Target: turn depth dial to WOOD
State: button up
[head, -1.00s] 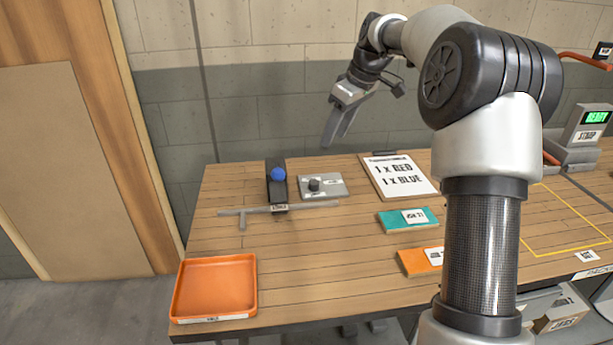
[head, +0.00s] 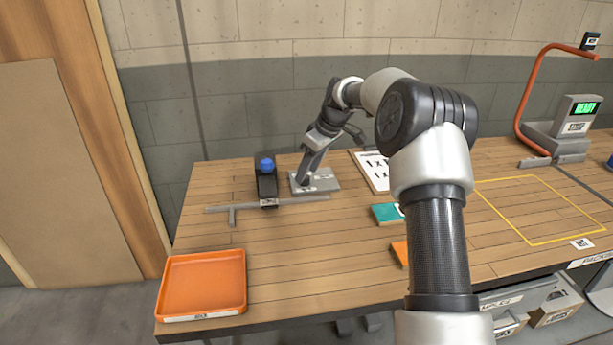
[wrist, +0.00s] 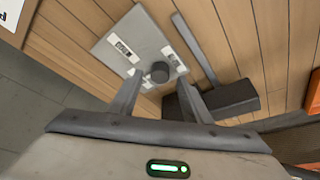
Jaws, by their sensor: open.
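The depth dial is a dark round knob (wrist: 160,72) on a light grey plate (wrist: 125,45) with small white labels. The label words are too small to read. In the head view the plate (head: 328,184) lies on the table, and my gripper hides most of the knob. My gripper (head: 304,182) points down over the plate. In the wrist view my gripper (wrist: 160,92) is open, its two fingers apart with the knob seen between and just beyond their tips. I cannot tell whether either finger touches it.
A black block with a blue knob (head: 266,164) stands just left of the plate, with a grey T-shaped bar (head: 290,201) in front. A clipboard sheet (head: 372,172) lies to the right. An orange tray (head: 203,285) sits at the front left.

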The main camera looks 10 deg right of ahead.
jog(key=shift+x, duration=1)
jog(key=c, duration=1)
jog(key=shift+m, duration=0.3)
jog(key=shift+a+m+t+h, duration=0.15)
jog(key=shift+m+t+h, duration=0.25)
jog(key=shift+m, duration=0.8)
jog(key=m, duration=0.2)
jog(key=m+h+p, duration=0.1)
jog(key=shift+s+a+m+h, duration=0.1)
jog(key=shift+a+m+h, duration=0.05)
jog(key=shift+m+h, duration=0.2)
jog(key=m+h+p, duration=0.1)
jog(key=m, duration=0.1)
jog(key=m+p, duration=0.1)
jog(key=m, duration=0.2)
jog(key=shift+a+h, duration=0.1)
jog(key=shift+h, duration=0.25)
jog(key=shift+f+m, duration=0.1)
jog(key=shift+m, duration=0.15)
